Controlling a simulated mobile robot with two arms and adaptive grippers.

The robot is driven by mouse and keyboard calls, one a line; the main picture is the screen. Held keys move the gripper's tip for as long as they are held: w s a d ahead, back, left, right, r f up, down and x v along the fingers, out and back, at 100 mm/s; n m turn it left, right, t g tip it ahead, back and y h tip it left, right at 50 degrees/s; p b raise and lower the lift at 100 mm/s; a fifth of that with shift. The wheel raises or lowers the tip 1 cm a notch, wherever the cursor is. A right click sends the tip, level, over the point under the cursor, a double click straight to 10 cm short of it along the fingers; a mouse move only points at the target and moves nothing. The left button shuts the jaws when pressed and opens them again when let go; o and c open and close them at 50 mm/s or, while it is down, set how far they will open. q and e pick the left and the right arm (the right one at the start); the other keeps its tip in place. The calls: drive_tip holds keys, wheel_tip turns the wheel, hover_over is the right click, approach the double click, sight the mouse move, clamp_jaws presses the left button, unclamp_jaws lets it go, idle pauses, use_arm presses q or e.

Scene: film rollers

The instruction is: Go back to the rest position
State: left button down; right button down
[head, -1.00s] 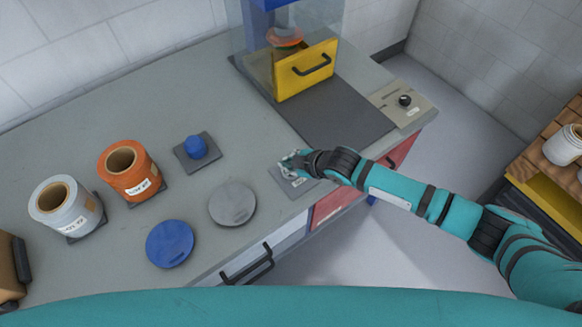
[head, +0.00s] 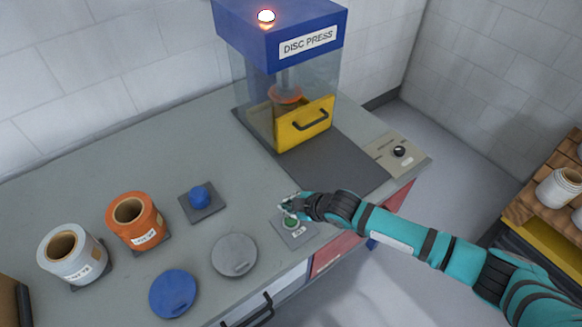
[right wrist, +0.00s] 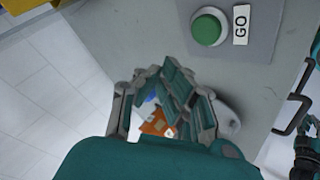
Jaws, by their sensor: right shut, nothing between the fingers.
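My right gripper (head: 289,204) is shut and empty. In the head view it hovers at the green GO button (head: 291,222), near the counter's front edge. My right arm reaches in from the lower right. My left gripper does not show in the head view. Teal and dark parts of my own body show at the right edge of the right wrist view.
The disc press (head: 290,45) stands at the back, its top lamp (head: 266,16) lit and yellow door (head: 305,122) shut. A grey disc (head: 234,255), blue disc (head: 172,293), orange roll (head: 136,222) and white roll (head: 73,256) are on the counter. A wooden shelf (head: 527,203) stands right.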

drive_tip(key=s+a+r+m, duration=0.1)
drive_tip(key=s+r+m, duration=0.15)
drive_tip(key=s, duration=0.25)
drive_tip(key=s+a+r+m, duration=0.1)
drive_tip(key=s+m, duration=0.2)
drive_tip(key=s, duration=0.2)
drive_tip(key=s+d+m+g+h, duration=0.1)
drive_tip(key=s+d+m+h, duration=0.2)
drive_tip(key=s+d+m, duration=0.65)
drive_tip(key=s+d+m+g+h, duration=0.2)
drive_tip(key=s+d+h, duration=0.35)
drive_tip(key=d, duration=0.85)
drive_tip(key=s+f+g+y+b, duration=0.1)
drive_tip(key=s+f+y+b, duration=0.2)
drive_tip(key=f, duration=2.6)
drive_tip(key=s+d+f+g+h+b, duration=0.1)
drive_tip(key=s+f+b, duration=0.3)
drive_tip(key=s+f, duration=1.2)
wheel_tip(320, 180, down, 3)
drive_tip(key=shift+s+d+f+n, duration=0.2)
drive_tip(key=shift+s+d+n, duration=0.2)
drive_tip(key=shift+d, duration=0.3)
